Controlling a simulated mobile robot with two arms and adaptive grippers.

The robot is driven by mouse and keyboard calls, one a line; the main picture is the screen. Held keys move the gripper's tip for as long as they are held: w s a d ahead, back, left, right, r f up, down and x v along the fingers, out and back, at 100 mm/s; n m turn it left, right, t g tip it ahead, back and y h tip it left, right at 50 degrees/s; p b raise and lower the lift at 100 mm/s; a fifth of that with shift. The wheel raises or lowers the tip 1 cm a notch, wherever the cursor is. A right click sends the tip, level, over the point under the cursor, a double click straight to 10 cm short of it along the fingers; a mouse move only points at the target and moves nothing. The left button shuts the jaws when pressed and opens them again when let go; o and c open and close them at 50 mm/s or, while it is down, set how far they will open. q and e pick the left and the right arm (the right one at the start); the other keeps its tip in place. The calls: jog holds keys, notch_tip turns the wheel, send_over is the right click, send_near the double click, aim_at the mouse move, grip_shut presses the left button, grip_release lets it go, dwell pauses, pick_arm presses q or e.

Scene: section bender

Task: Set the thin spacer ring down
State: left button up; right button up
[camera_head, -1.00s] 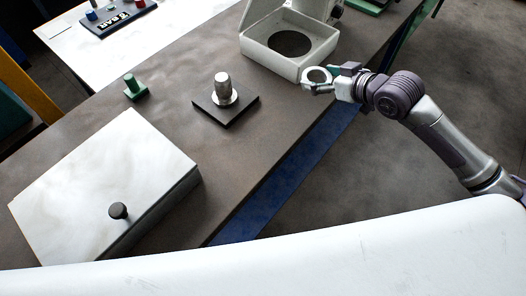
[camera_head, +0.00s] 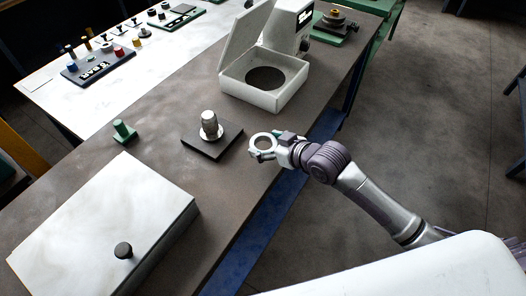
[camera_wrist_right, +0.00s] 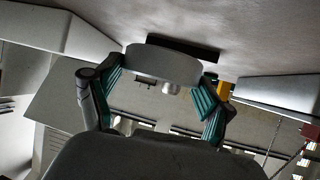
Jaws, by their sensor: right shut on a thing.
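My right gripper (camera_head: 270,147) is shut on the thin spacer ring (camera_head: 254,137), a pale grey ring with an open middle. It holds the ring near the bench's right edge, just right of the post stand; its height above the bench is hard to tell. In the right wrist view the ring (camera_wrist_right: 163,62) shows edge-on as a pale band between the teal finger pads (camera_wrist_right: 162,98). The post stand has a black square base (camera_head: 226,144) and an upright silver post (camera_head: 210,120) with a pale collar around its foot. My left gripper is not in view.
A white open-lidded box (camera_head: 240,88) with a round dark opening stands behind. A green knobbed piece (camera_head: 123,131) is left of the stand. A pale block (camera_head: 80,215) with a black knob (camera_head: 123,250) fills the near left. Bare brown bench (camera_head: 215,185) lies in front of the stand.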

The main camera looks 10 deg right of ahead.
aim_at(263, 161)
jog(key=shift+a+f, duration=0.2)
jog(key=shift+a, duration=0.2)
jog(key=shift+f, duration=0.25)
jog(key=shift+f+p, duration=0.4)
jog(key=shift+f, duration=1.5)
jog(key=shift+f, duration=0.2)
jog(key=o, duration=1.2)
jog(key=shift+r, duration=0.15)
